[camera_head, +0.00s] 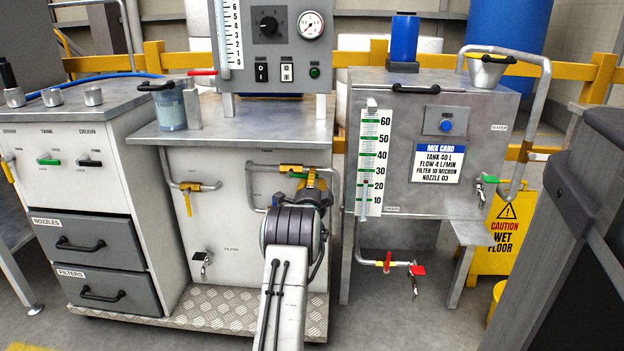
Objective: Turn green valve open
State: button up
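A pipe valve with a yellow body (291,168) and a small green part (297,175) sits on the front of the middle cabinet, directly behind the end of my arm. My gripper (312,190) is at this valve, largely hidden by my own wrist. I cannot tell whether its fingers touch the valve or how far apart they are. Another green lever (48,161) lies roughly level on the left cabinet under the TANK label.
A yellow-handled valve (190,187) is left of my arm, with a tap (203,257) below it. A red-handled valve (387,262) hangs under the mix tank. A checker-plate step (200,312) lies below. A yellow wet-floor sign (500,235) stands at right.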

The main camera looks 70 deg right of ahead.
jog(key=o, duration=0.4)
jog(key=shift+w+r, duration=0.1)
jog(key=shift+a, duration=0.15)
jog(key=shift+v, duration=5.9)
